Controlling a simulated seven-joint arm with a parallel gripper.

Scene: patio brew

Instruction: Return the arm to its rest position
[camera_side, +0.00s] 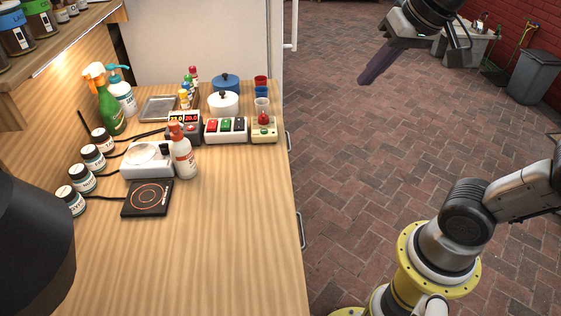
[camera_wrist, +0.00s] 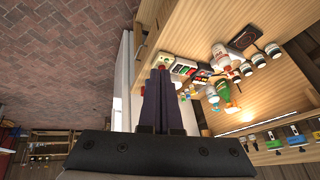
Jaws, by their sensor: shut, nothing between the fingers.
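My gripper (camera_side: 377,64) hangs at the top right of the side view, in the air over the brick paving, clear of the counter. Its dark fingers are together and empty. In the wrist view my gripper (camera_wrist: 157,77) points up the picture with its two fingers side by side and nothing between them. The wooden counter (camera_side: 235,240) stands to its left in the side view, and nothing on it touches my gripper.
The counter carries a black hot plate (camera_side: 147,199), a white-and-red bottle (camera_side: 182,152), a green spray bottle (camera_side: 108,108), button boxes (camera_side: 226,130), pots (camera_side: 223,103) and several jars. A grey bin (camera_side: 535,78) stands far right. The paving (camera_side: 350,160) between is clear.

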